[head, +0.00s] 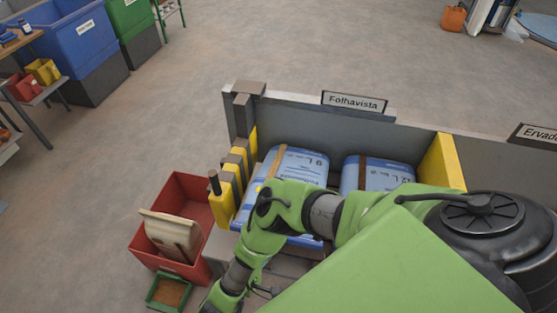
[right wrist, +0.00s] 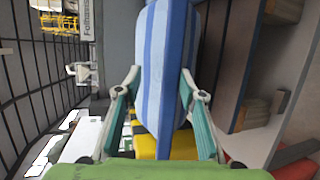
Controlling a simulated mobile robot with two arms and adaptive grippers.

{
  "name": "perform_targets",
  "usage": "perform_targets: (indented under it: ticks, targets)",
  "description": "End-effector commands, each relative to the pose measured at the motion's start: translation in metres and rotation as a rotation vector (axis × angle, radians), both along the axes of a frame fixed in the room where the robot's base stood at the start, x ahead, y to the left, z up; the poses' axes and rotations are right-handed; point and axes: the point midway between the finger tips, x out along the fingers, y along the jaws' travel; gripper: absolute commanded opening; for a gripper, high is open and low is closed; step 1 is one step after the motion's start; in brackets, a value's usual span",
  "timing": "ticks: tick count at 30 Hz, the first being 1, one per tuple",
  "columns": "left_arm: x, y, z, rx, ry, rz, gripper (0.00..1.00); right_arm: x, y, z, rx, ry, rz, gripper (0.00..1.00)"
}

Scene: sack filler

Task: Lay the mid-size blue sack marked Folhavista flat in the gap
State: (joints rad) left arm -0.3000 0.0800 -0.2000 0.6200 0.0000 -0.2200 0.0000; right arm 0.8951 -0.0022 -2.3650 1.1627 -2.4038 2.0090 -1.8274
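In the head view a blue sack marked 9 L (head: 309,169) lies behind the board with the Folhavista sign (head: 353,102), with a brown strip across it. My green arm hides part of it. A second blue sack marked 12 L (head: 385,178) lies to its right, with a space between them. In the right wrist view my right gripper (right wrist: 160,80) has its teal fingers on both sides of a blue striped sack (right wrist: 160,45), seen edge-on. I cannot tell which sack this is in the head view. My left gripper is out of view.
Yellow and brown dividers (head: 232,178) line the left side; a yellow panel (head: 440,163) stands at right. A red bin (head: 182,190) with a beige sack (head: 172,235) and a small green tray (head: 168,291) are at left. In the right wrist view, shelves (right wrist: 262,70) stand close at right.

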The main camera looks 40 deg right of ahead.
Motion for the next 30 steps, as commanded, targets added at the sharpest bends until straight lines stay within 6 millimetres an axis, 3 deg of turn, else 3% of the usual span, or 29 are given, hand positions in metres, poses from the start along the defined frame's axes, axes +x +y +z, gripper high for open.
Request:
perform_targets:
  ticks: [1, 12, 27, 30]
  targets:
    - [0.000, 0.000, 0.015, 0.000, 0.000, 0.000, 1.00, 0.001, -0.002, 0.017, 0.014, 0.012, -0.003, 0.34]
    - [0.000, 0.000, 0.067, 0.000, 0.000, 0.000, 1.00, 0.008, -0.011, 0.078, 0.134, 0.115, -0.004, 0.34]
    - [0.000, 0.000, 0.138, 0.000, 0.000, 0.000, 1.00, 0.028, -0.032, 0.145, 0.290, 0.243, -0.001, 0.34]
    - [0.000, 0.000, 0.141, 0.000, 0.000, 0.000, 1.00, 0.034, -0.038, 0.161, 0.337, 0.280, -0.001, 0.34]
